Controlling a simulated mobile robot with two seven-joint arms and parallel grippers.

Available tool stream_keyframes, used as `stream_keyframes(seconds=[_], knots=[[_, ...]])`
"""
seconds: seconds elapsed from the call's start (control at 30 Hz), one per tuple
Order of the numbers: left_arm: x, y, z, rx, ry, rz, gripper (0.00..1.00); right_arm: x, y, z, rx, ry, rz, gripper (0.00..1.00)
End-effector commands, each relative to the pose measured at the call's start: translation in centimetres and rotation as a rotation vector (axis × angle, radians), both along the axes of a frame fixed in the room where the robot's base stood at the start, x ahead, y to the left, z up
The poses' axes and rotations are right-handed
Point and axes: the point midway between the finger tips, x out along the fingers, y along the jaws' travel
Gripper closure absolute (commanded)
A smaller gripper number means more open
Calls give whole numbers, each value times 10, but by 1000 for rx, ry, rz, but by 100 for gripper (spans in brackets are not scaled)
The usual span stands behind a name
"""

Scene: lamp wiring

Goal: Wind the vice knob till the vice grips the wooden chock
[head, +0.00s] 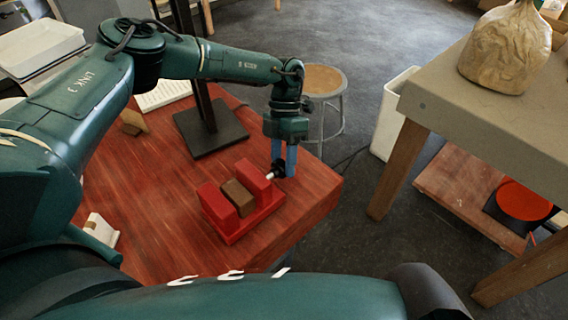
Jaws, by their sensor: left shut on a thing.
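The red vice (231,232) sits near the right corner of the red wooden table. The brown wooden chock (237,197) stands between its two red jaws; I cannot tell whether both jaws touch it. The dark vice knob (279,168) is at the end of a pale shaft on the vice's right side. My left gripper (284,172) points down from above with blue fingers, shut on the knob. Its fingers partly hide the knob. My right gripper is not in view; a green arm link of mine crosses the bottom of the picture.
A black stand base (210,134) with a post is behind the vice on the red table (150,215). A small wooden block (134,121) and a white item (101,229) lie to the left. A round stool (323,81) and a grey-topped table (470,110) stand beyond.

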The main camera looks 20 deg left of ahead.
Motion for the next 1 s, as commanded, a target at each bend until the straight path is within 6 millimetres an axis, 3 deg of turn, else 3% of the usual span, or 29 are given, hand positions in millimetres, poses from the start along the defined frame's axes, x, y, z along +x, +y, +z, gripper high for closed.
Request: stream_keyframes(seconds=[0.67,0.7,0.93,1.0], knots=[[2,2,1,-69,25,1,84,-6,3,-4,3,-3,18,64],[2,2,1,-69,25,1,59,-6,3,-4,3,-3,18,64],[1,2,0,-70,27,1,40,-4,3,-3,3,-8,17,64],[1,1,0,-69,27,0,39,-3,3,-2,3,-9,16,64]])
